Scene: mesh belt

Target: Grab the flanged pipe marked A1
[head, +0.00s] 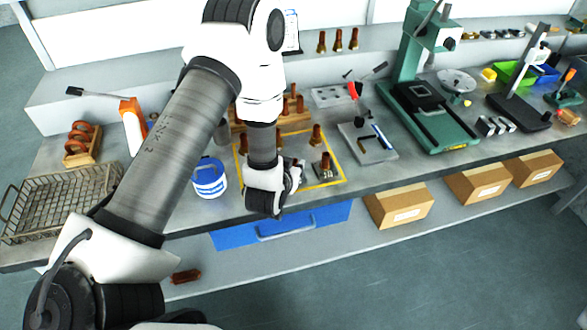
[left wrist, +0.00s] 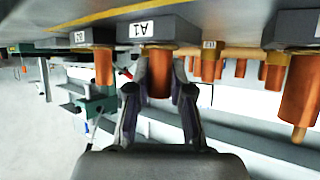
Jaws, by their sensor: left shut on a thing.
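The flanged pipe marked A1 (left wrist: 158,72) is copper-brown with a dark base block, whose white label (left wrist: 141,29) reads A1. The left wrist view shows the scene upside down. My left gripper (left wrist: 160,84) has one finger on each side of this pipe and is shut on it. In the head view my left gripper (head: 290,178) is low over the bench inside the yellow outline, and my arm hides most of the A1 pipe there. Another flanged pipe (head: 325,167) stands on a block just right of the gripper. My right gripper is not in view.
Neighbouring pipes (left wrist: 103,66) and (left wrist: 299,92) stand close on both sides. A blue-and-white tub (head: 209,183) and a wire basket (head: 65,200) are to the left. A grey plate (head: 368,142) and a green press stand (head: 430,118) are to the right.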

